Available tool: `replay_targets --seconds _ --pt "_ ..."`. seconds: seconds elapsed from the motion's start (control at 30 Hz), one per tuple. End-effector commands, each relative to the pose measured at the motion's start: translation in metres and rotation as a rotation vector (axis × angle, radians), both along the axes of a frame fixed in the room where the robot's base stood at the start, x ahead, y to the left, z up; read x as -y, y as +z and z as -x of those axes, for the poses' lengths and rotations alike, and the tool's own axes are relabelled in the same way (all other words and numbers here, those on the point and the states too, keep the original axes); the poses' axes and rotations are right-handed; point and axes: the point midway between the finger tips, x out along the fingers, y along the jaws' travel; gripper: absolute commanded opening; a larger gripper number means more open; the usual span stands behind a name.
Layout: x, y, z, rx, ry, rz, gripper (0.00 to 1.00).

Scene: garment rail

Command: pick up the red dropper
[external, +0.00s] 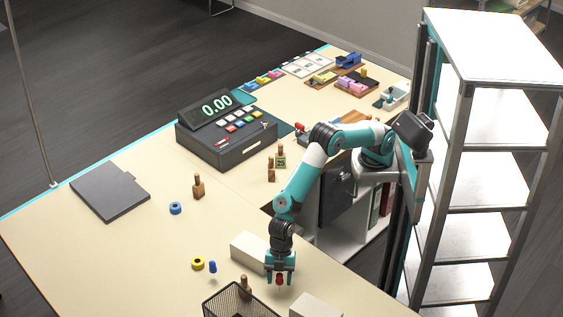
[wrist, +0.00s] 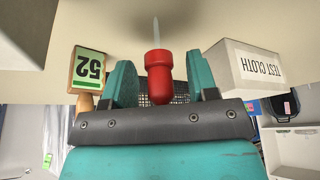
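The red dropper (external: 280,280) is at my gripper, above the near part of the cream counter (external: 120,240). In the wrist view the dropper (wrist: 158,78) has a red bulb and collar, with a pale thin tip pointing up in the picture. My gripper (external: 281,279) has its two teal fingers on either side of the bulb. In the wrist view my gripper (wrist: 161,82) shows gaps between the bulb and both fingers, so it looks open around the dropper.
A blue dropper (external: 212,267) and yellow tape roll (external: 197,263) lie left. The counter's left is mostly clear.

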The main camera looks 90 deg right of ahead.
Motion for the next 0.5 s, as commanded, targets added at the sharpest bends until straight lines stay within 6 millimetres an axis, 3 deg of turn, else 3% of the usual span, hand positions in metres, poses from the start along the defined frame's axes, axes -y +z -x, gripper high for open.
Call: replay_targets --seconds 0.03,0.2,0.5 --pt "0.0001 0.0000 0.0000 0.000 0.000 0.000 0.43" --pt "0.0002 0.0001 0.0000 0.000 0.000 0.000 0.05" --pt "0.0002 0.0005 -0.0001 0.000 0.000 0.000 0.05"
